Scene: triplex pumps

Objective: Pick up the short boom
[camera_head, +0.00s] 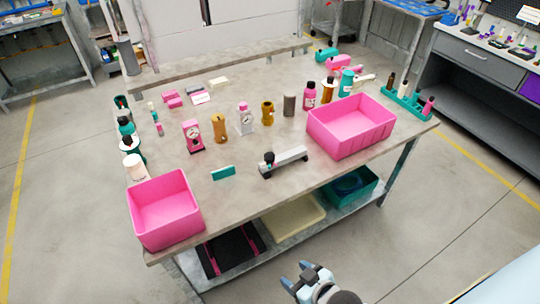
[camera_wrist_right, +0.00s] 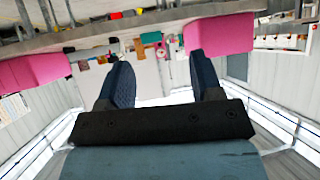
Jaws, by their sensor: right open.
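What looks like the short boom (camera_head: 286,161) lies near the front edge of the table, a grey bar with a black knob at its left end and dark feet. My right gripper (camera_head: 297,272) is open and empty, in front of the table and below the bar in the picture, well apart from it. In the right wrist view, its two dark fingers (camera_wrist_right: 161,75) stand wide apart with nothing between them. I cannot make out the bar in that view. My left gripper is not in view.
Pink bins stand at the table's front left (camera_head: 165,208) and right (camera_head: 352,125). A teal block (camera_head: 223,172) lies left of the bar. Several bottles and gauges stand behind it. A lower shelf holds a cream tray (camera_head: 293,217) and a teal bin (camera_head: 349,188).

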